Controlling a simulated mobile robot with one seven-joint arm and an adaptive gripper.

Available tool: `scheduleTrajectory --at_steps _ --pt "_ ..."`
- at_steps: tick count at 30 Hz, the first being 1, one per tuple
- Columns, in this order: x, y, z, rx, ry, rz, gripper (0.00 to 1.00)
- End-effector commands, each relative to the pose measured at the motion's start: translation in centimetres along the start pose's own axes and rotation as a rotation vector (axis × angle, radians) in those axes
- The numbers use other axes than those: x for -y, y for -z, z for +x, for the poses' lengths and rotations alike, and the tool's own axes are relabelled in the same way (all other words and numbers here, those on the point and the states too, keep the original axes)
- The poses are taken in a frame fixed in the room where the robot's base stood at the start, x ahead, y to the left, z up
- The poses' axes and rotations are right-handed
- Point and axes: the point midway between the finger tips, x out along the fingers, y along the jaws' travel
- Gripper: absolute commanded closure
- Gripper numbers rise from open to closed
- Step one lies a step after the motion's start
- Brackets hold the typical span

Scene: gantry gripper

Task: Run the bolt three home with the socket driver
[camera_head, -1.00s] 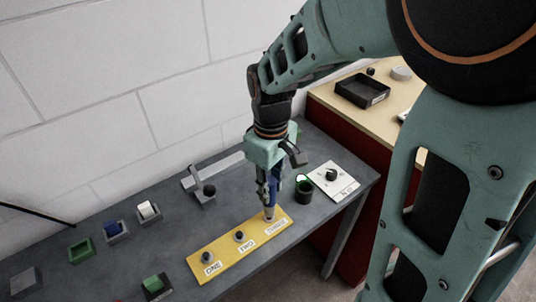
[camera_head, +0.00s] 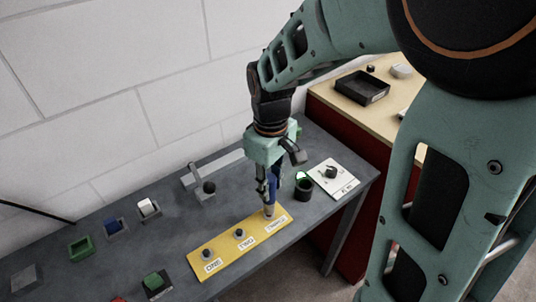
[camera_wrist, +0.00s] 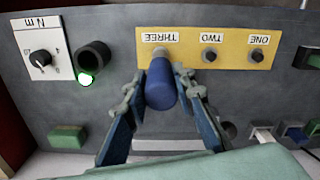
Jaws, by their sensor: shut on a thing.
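The blue socket driver (camera_head: 271,189) stands about upright, its pale socket end down at the THREE end of the yellow plate (camera_head: 222,258). It also shows in the wrist view (camera_wrist: 160,84). My gripper (camera_head: 267,190) is shut on the driver's body, with one finger on each side in the wrist view (camera_wrist: 161,97). Bolt three is hidden under the socket, so I cannot tell how deep it sits. Bolt two (camera_head: 239,233) and bolt one (camera_head: 206,254) stand in the plate with dark heads showing.
A grey bracket (camera_head: 208,189) is behind the plate. Small blocks and holders (camera_head: 148,210) lie left. A black tray (camera_head: 361,90) sits on the side bench.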

Motion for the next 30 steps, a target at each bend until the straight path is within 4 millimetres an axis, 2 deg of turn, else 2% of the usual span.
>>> scheduleTrajectory --at_steps 16,30 --pt "0.0 0.0 1.7 0.0 0.0 0.0 1.0" --pt "0.0 0.0 1.6 0.0 0.0 0.0 1.0"
